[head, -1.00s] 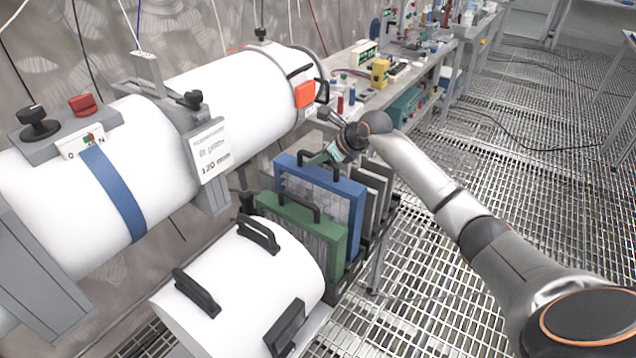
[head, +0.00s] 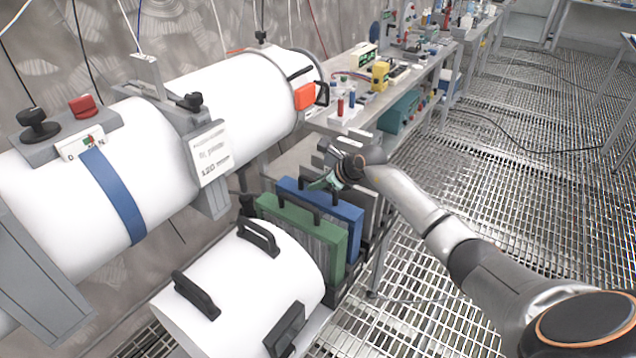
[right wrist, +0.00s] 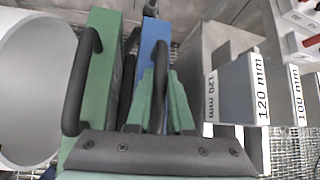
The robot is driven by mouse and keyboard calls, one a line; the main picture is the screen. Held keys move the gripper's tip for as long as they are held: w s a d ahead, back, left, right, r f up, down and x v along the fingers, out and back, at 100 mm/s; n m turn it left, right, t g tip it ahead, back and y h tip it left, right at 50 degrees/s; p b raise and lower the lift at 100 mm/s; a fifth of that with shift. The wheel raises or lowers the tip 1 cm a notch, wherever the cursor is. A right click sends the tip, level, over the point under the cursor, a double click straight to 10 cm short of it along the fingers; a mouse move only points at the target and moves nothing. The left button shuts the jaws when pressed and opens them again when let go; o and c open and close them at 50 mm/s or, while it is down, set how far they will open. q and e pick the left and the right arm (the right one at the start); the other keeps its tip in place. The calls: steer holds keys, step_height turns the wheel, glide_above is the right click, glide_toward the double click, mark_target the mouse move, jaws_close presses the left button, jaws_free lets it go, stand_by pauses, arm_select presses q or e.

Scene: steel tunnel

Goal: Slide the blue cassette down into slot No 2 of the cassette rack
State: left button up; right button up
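The blue cassette (head: 335,207) stands upright in the cassette rack (head: 367,262), low behind the green cassette (head: 300,233), its top close to the green one's height. Its blue top edge also shows in the right wrist view (right wrist: 150,45). My right gripper (head: 322,183) is above it, with its green fingers (right wrist: 160,105) closed around the black handle (right wrist: 158,75). The lower part of the blue cassette and the slot bottom are hidden by the green cassette. The slot number cannot be read. My left gripper is out of view.
Grey cassettes (head: 372,197) stand right behind the blue one; blocks labelled 120 mm (right wrist: 240,92) and 100 mm show in the wrist view. A white cylinder (head: 240,290) lies in front of the rack. The large white tube (head: 150,170) runs along the left. Open grating lies right.

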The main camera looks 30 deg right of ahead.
steer(key=o, duration=0.5)
steer(key=shift+c, duration=0.2)
steer(key=shift+r, duration=0.2)
steer(key=v, duration=1.2)
steer(key=shift+a, duration=0.1)
